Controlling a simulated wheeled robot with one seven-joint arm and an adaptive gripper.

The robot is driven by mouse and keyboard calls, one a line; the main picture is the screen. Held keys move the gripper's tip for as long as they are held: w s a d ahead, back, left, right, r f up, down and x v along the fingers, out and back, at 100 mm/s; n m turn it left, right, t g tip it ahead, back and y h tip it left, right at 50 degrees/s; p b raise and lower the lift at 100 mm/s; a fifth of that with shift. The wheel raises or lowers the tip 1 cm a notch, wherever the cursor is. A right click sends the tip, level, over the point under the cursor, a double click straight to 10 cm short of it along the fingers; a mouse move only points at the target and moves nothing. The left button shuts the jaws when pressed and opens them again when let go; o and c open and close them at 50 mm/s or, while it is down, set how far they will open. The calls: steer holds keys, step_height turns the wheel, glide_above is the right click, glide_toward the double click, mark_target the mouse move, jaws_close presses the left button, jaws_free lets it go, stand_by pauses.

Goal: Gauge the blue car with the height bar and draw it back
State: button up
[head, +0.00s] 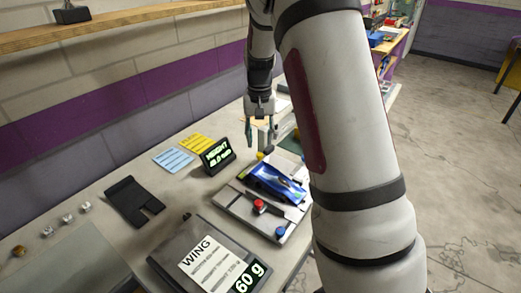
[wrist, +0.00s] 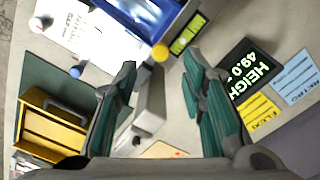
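The blue car (head: 277,182) sits on a pale grey fixture (head: 232,200) on the bench. Part of the car (wrist: 150,10) shows at the top of the wrist view. A yellow knob (wrist: 160,52) stands by the car's end of the fixture; I cannot tell whether it belongs to the height bar. The black height display (head: 217,155) stands left of the car; it seems to read 49.0 in the wrist view (wrist: 247,75). My gripper (head: 261,136) is open and empty, above the bench beyond the car. Its teal fingers (wrist: 160,68) are apart, over a grey block (wrist: 150,105).
A red knob (head: 259,205) and a blue knob (head: 281,231) are on the fixture. A scale reading 60 g (head: 250,277) and a black plate (head: 132,203) lie nearer. A yellow box (wrist: 52,130) stands left in the wrist view. Yellow and blue cards (head: 173,158) lie by the display.

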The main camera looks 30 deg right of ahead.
mark_target(260, 154)
steer(key=shift+f, duration=2.75)
steer(key=shift+c, duration=0.6)
jaws_close()
